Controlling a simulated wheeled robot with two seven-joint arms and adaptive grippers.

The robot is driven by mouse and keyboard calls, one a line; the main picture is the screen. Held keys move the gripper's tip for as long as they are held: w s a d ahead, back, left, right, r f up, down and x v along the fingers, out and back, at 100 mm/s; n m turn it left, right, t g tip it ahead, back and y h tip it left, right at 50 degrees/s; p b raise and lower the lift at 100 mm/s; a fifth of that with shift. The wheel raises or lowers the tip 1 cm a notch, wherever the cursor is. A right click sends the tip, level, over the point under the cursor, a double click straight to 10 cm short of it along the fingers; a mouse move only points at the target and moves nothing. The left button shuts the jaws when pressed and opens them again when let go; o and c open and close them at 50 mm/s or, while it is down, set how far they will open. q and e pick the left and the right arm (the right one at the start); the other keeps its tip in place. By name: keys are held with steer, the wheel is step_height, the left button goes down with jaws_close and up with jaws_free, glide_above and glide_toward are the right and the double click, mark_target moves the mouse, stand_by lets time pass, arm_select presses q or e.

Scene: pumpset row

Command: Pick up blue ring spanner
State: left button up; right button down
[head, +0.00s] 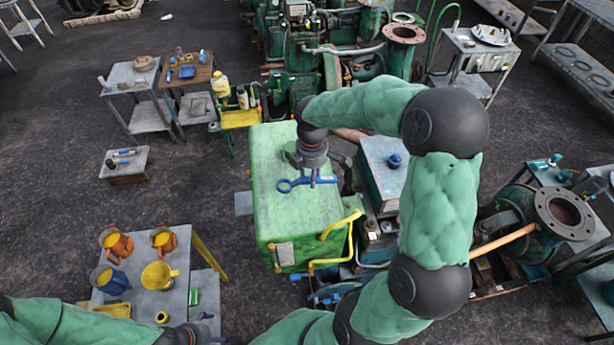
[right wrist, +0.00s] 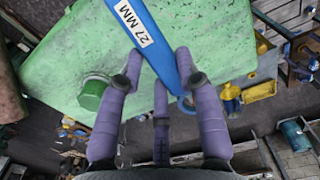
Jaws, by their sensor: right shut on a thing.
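The blue ring spanner (head: 291,184) shows over the top of the green cabinet (head: 285,225), its open ring end to the left. In the right wrist view the spanner (right wrist: 140,25) runs diagonally between my fingers, with a white "27 MM" label. My right gripper (head: 313,179) points down and is shut on the spanner near its right part; its purple fingers also show in the right wrist view (right wrist: 160,78). I cannot tell whether the spanner touches the cabinet top. My left gripper (head: 200,333) is only partly in view at the bottom edge, and its jaws are unclear.
A grey table (head: 146,303) at lower left holds orange, blue and yellow jugs. A yellow bent pipe (head: 338,232) rises at the cabinet's right front corner. A blue-grey cabinet (head: 378,170) stands close on the right. Green pump machinery (head: 345,50) stands behind. Open floor lies left.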

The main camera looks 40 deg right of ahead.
steer(key=s+a+r+b, duration=0.1)
steer(key=s+r, duration=0.4)
steer(key=s, duration=0.5)
steer(key=shift+a+r+b, duration=0.35)
steer(key=shift+a+b, duration=0.05)
steer(key=shift+a, duration=0.25)
steer(key=c, duration=1.7)
jaws_free()
steer(key=shift+s, duration=0.1)
jaws_close()
